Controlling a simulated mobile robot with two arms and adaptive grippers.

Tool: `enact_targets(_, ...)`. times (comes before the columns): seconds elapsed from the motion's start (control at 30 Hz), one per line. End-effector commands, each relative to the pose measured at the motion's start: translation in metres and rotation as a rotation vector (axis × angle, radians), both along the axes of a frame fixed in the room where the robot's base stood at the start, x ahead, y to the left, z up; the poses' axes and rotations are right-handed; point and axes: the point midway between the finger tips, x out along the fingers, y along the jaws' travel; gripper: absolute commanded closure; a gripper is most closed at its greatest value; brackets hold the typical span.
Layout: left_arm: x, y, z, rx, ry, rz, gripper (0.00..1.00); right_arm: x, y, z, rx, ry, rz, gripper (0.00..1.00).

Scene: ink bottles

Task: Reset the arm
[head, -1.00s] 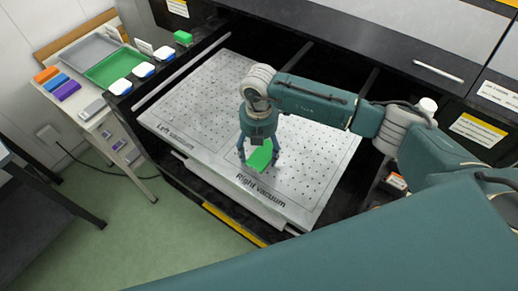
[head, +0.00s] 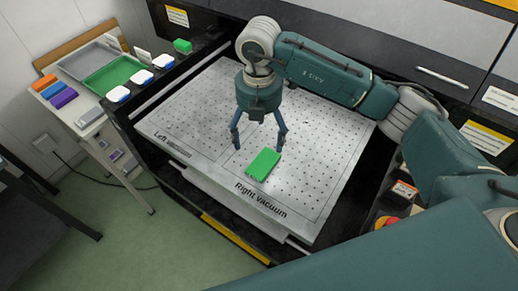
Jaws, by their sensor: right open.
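My right gripper (head: 258,147) hangs fingers-down above the perforated metal plate (head: 190,110). It is open and empty, with its two fingers spread apart. A green block (head: 263,164) lies flat on the plate near the "Right vacuum" label, just below and beside the fingertips, apart from them. My left gripper is not in view.
At the left, a side table holds a grey tray (head: 88,56), a green tray (head: 112,76) and small coloured boxes (head: 53,89). A red button (head: 388,221) is at lower right.

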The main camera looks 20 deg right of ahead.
Motion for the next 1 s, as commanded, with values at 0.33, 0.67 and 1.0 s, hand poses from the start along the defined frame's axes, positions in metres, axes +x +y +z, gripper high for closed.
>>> enact_targets(0.33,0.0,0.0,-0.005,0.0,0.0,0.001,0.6,-0.001,0.0,0.015,0.0,0.001,0.001,0.16)
enact_targets(0.67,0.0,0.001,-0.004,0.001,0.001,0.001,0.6,0.0,0.0,0.015,0.0,0.001,0.001,0.16)
enact_targets(1.0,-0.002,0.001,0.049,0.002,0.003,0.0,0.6,0.0,0.0,0.068,0.001,0.001,0.001,0.16)
